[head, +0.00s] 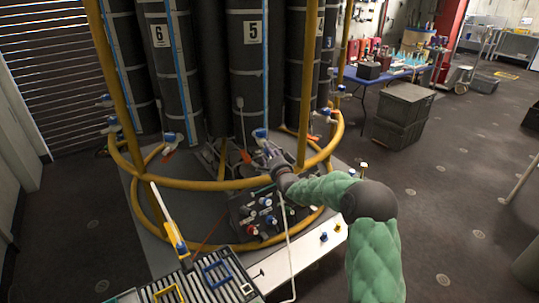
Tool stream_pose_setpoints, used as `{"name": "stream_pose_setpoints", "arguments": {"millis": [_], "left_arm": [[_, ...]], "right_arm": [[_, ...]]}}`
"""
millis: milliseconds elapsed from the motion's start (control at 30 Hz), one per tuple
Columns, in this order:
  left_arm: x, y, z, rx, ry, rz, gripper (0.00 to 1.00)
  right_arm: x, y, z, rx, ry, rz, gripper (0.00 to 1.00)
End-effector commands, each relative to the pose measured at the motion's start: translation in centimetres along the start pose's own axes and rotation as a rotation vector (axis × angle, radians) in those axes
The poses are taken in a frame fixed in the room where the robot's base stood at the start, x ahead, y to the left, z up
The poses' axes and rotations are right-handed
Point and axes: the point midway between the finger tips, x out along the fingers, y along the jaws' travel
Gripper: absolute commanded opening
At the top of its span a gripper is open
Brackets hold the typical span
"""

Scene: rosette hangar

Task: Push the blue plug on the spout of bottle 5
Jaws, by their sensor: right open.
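Bottle 5 (249,75) is a tall dark cylinder with a white "5" label, standing upright at the back centre. Near its lower end is a small blue and white piece (260,133), which looks like its spout with the blue plug. My right gripper (268,149) is just below and slightly right of that piece, at the end of my green-sleeved arm. Its fingers are small and dark here, and they look open with nothing in them. I cannot tell whether they touch the spout. My left gripper is out of view.
Bottle 6 (161,60) stands to the left, with its own blue-white spout (170,138). A yellow ring rail (190,184) and yellow posts surround the bottles. A dark box with coloured knobs (266,212) sits below my gripper. Dark crates (402,108) stand on the floor at right.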

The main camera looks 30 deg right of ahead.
Motion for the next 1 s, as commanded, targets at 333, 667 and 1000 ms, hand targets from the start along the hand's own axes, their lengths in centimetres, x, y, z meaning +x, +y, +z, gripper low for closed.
{"name": "stream_pose_setpoints", "arguments": {"millis": [333,667,1000], "left_arm": [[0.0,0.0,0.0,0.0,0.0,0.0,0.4],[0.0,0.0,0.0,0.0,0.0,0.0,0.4],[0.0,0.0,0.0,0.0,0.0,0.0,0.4]], "right_arm": [[-4.1,-0.1,-0.1,0.0,0.001,0.0,0.54],[-9.7,0.0,-0.1,0.0,0.001,0.001,0.54],[-11.9,0.0,0.0,0.0,0.0,0.0,0.54]]}}
